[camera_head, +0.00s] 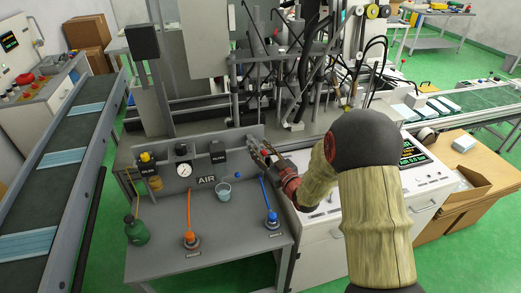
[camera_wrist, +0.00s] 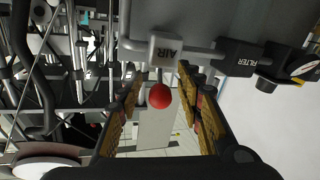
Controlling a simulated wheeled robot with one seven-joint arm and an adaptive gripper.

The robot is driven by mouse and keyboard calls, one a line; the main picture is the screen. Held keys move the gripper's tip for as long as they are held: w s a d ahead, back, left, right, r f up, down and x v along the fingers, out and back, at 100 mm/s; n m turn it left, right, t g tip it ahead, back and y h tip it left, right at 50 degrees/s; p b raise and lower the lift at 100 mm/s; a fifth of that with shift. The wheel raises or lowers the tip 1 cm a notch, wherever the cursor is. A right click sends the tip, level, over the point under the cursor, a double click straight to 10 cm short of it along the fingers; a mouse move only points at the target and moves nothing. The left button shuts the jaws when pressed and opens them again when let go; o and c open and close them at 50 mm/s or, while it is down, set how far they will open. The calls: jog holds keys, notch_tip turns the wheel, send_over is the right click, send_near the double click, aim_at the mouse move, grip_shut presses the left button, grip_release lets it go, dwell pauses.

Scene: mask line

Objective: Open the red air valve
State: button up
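My gripper (camera_wrist: 160,82) is open, with one finger on each side of the knob in that picture. I see gaps between the knob and both fingers. I cannot tell how deep the knob sits between them.
A filter block (camera_head: 217,155), a pressure gauge (camera_head: 183,169) and a yellow-topped unit (camera_head: 148,162) sit along the panel to the left. Machine rods stand behind.

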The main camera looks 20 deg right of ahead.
jog(key=v, duration=1.1)
jog(key=shift+s, duration=0.35)
jog(key=shift+d, duration=0.15)
jog(key=shift+c, duration=0.2)
